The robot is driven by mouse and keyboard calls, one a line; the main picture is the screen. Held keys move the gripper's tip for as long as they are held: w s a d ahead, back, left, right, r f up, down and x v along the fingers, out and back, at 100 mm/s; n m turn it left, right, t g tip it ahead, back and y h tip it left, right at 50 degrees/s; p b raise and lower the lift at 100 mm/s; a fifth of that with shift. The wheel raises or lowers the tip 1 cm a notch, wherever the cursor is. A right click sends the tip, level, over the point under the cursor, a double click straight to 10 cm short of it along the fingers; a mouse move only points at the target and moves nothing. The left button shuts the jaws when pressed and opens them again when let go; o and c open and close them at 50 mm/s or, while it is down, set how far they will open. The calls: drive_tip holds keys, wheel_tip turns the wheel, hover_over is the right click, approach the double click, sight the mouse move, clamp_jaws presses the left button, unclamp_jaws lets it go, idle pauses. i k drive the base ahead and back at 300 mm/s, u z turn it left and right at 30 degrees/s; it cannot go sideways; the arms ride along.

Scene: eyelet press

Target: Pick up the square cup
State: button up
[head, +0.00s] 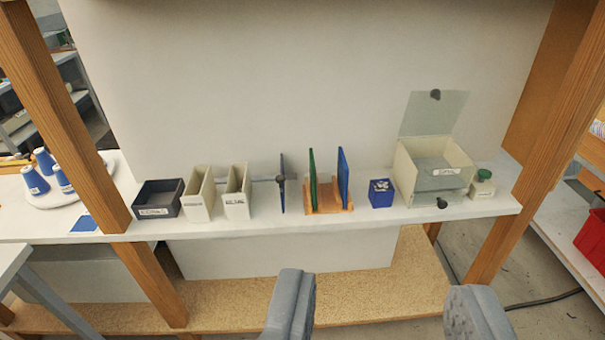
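The square cup (381,194) is a small blue, square-sided cup holding small whitish pieces. It stands upright on the white shelf (275,226), between a wooden rack and a cream box. My gripper (385,318) is open and empty at the bottom of the head view. Its two grey fingers are wide apart, in front of and below the shelf edge, and apart from the cup. Nothing covers the cup's front.
Left of the cup stand the wooden rack (328,208) with green and blue panels, a dark upright piece (281,185), cream holders (236,202) and a dark bin (157,199). Right are the open-lidded cream box (432,170) and a bottle (483,183). Wooden posts (540,140) flank the shelf.

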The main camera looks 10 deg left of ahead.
sight(381, 194)
drive_tip(key=z, duration=0.05)
drive_tip(key=i, duration=1.4)
drive_tip(key=z, duration=0.7)
